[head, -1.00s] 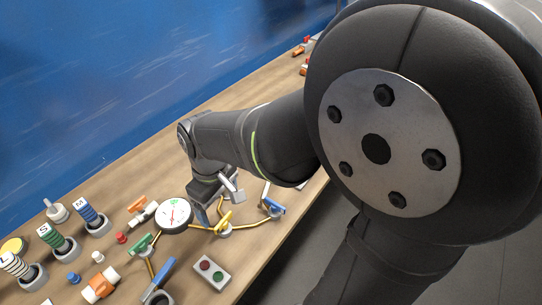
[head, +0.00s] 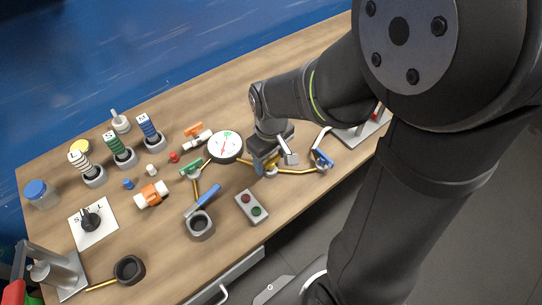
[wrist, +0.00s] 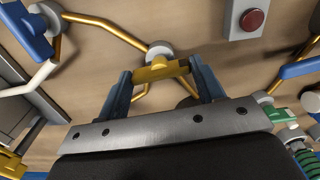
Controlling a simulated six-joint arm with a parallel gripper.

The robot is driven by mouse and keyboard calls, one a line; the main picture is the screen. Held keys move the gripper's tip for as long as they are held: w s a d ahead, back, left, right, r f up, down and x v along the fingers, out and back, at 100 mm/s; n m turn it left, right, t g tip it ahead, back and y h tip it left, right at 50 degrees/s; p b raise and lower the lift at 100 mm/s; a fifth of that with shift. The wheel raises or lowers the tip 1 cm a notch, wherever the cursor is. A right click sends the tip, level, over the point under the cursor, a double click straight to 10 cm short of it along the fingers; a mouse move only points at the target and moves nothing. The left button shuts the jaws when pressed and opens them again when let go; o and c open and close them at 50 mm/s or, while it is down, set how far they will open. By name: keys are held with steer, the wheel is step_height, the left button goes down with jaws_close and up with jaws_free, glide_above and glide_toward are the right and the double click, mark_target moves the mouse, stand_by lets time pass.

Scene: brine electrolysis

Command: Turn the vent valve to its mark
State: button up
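Several lever valves sit on thin brass pipes on the wooden bench; which one is the vent valve I cannot tell. The valve at my gripper has a yellow handle (wrist: 158,70), largely hidden in the head view. My gripper (wrist: 158,73) has its two blue-grey fingers wide apart, one at each end of this handle; I cannot tell if they press on it. In the head view my gripper (head: 266,167) points down at this valve. A blue-handled valve (head: 322,158) is to its right, and a green-handled valve (head: 191,167) to its left. No mark is legible.
A round white gauge (head: 225,147) stands close left of my gripper. A button box (head: 252,207) with red and green buttons lies in front. Striped cylinders (head: 118,148) in holders and a dial plate (head: 93,222) are farther left. A blue wall bounds the back.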

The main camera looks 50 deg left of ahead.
mark_target(271, 160)
steer(key=shift+m, duration=0.5)
steer(key=o, duration=1)
steer(key=shift+r, duration=0.1)
step_height(271, 160, up, 17)
steer(key=shift+r, duration=0.15)
step_height(271, 160, down, 18)
steer(key=shift+r, duration=0.25)
stand_by(0.4)
steer(key=shift+r, duration=0.1)
